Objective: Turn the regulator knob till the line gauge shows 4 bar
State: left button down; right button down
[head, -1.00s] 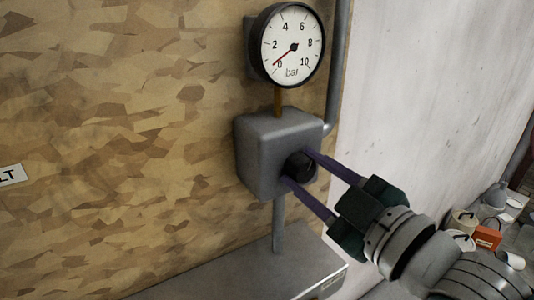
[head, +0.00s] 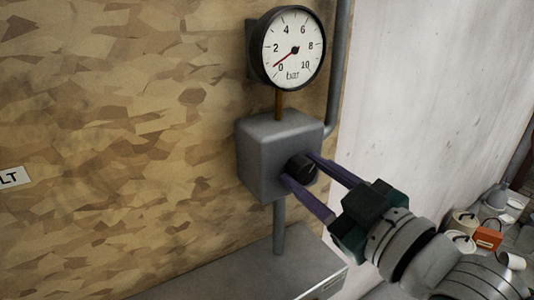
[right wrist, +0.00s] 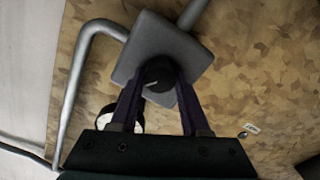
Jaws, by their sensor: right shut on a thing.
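The black regulator knob (head: 301,167) sticks out of the front of a grey regulator box (head: 262,150) on the wall. My right gripper (head: 296,168) is shut on the knob, one purple finger on each side. In the right wrist view the knob (right wrist: 158,76) sits between the fingertips and shows a short pale mark. The round line gauge (head: 291,48) above the box has a 0 to 10 bar dial. Its red needle points just above 0. In the right wrist view the gauge is partly hidden behind a finger. My left gripper is out of view.
A grey pipe (head: 334,90) runs down beside the gauge, and another leaves the box bottom. A grey cabinet top (head: 240,272) lies below. Several small items, including an orange box (head: 487,238), sit at the far right.

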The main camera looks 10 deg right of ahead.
jog(key=m, duration=0.5)
jog(key=shift+d+m, duration=0.1)
jog(key=shift+m, duration=0.2)
jog(key=m, duration=0.4)
jog(key=shift+m, duration=0.7)
jog(key=shift+c, duration=1.9)
grip_release()
